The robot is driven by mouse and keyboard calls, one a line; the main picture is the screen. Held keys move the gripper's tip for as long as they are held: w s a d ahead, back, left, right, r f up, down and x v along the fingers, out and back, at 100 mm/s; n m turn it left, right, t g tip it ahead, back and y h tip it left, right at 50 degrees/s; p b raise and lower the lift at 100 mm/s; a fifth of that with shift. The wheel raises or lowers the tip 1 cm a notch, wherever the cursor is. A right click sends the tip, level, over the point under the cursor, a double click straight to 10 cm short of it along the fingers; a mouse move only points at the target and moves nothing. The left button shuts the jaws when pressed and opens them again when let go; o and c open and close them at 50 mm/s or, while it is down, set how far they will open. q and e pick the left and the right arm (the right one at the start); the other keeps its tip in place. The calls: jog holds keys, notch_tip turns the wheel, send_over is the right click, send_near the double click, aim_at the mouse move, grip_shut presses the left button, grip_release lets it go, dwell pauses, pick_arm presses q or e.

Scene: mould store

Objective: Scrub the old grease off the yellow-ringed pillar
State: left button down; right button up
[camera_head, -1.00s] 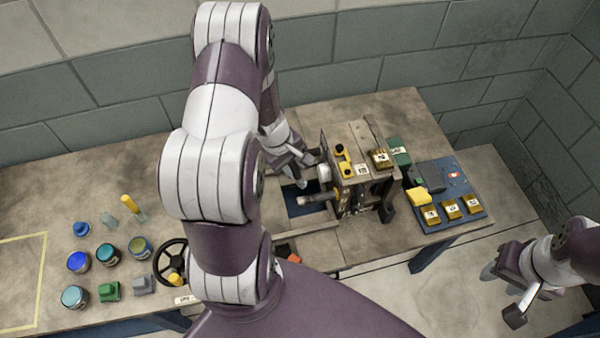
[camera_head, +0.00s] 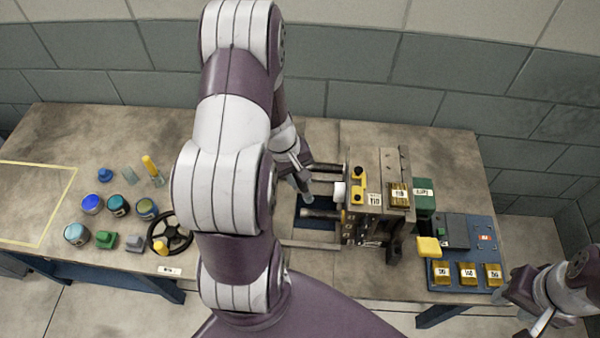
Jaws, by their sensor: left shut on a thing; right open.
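The mould block (camera_head: 377,200) stands on the bench with several dark and grey horizontal pillars pointing left from it, such as the lower pillar (camera_head: 320,214). A yellow ring cannot be made out on any pillar; yellow parts (camera_head: 357,186) sit on the block's upper left edge. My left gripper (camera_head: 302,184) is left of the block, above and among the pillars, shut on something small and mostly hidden. Whether it touches a pillar cannot be told. A short white piece (camera_head: 340,191) shows beside the block's face. My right gripper (camera_head: 524,312) is open and empty at the lower right.
Several jars, such as the blue jar (camera_head: 92,204), stand left beside a black handwheel (camera_head: 170,232). A yellow-taped area (camera_head: 58,216) is free at far left. Right of the mould lie a green box (camera_head: 424,194) and a blue panel (camera_head: 464,262) with brass blocks.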

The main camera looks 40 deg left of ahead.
pick_arm(q)
jog(key=shift+w+d+f+b, duration=0.3)
jog(key=shift+d+f+b, duration=0.25)
jog(key=shift+f, duration=0.3)
jog(key=w+d+f+b, duration=0.2)
jog(key=w+d+f, duration=0.2)
jog(key=d, duration=0.2)
jog(key=s+a+r, duration=0.1)
jog(key=a, duration=0.1)
jog(key=s+a+r+p, duration=0.1)
jog(key=s+a, duration=0.1)
jog(key=a, duration=0.1)
jog(key=s+a+r+p, duration=0.1)
jog(key=a+r, duration=0.1)
jog(key=shift+s+a, duration=0.2)
jog(key=shift+s, duration=0.1)
jog(key=shift+s+a+r, duration=0.1)
jog(key=shift+s+a, duration=0.05)
jog(key=shift+a, duration=0.05)
pick_arm(e)
jog(key=shift+w+f, duration=0.1)
jog(key=shift+f, duration=0.65)
